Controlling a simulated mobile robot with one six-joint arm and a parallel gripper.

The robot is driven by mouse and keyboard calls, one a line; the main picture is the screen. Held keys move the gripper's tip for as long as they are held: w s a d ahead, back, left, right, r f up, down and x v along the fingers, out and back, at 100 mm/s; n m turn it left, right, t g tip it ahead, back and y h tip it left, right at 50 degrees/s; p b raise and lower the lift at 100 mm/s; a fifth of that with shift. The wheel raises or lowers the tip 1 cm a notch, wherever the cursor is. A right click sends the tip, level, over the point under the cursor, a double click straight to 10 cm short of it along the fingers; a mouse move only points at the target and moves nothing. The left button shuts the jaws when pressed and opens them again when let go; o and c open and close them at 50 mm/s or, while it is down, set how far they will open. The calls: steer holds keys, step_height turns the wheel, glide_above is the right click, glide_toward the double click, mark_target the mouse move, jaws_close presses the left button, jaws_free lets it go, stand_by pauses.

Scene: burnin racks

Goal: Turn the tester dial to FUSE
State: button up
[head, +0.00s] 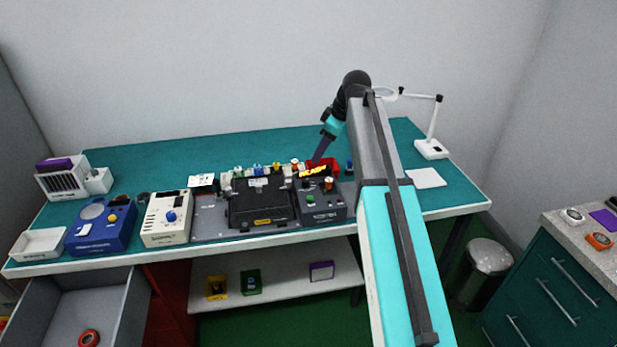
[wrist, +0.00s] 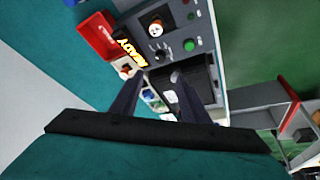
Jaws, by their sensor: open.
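A white box (head: 166,230) with a blue dial (head: 171,216) and a small dark display stands left of centre on the bench in the head view. It looks like the tester, but its lettering is too small to read. The wrist view does not clearly show this dial. My gripper (head: 318,157) is well to the right of it, above the back of a dark grey control box (head: 322,205). In the wrist view my gripper (wrist: 156,77) has its two fingers apart, with nothing between them.
The control box has a lit READY display (wrist: 130,50), a green button (wrist: 189,45) and knobs. A black socket unit (head: 262,207) stands between both boxes. A blue box (head: 100,232) and white tray (head: 40,243) stand left. A red bin (wrist: 95,35) is near my gripper. The back bench is mostly clear.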

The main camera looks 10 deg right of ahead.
mark_target(305, 180)
steer(key=shift+f, duration=0.2)
steer(key=shift+p+x, duration=2.2)
steer(key=shift+x, duration=4.5)
jaws_close()
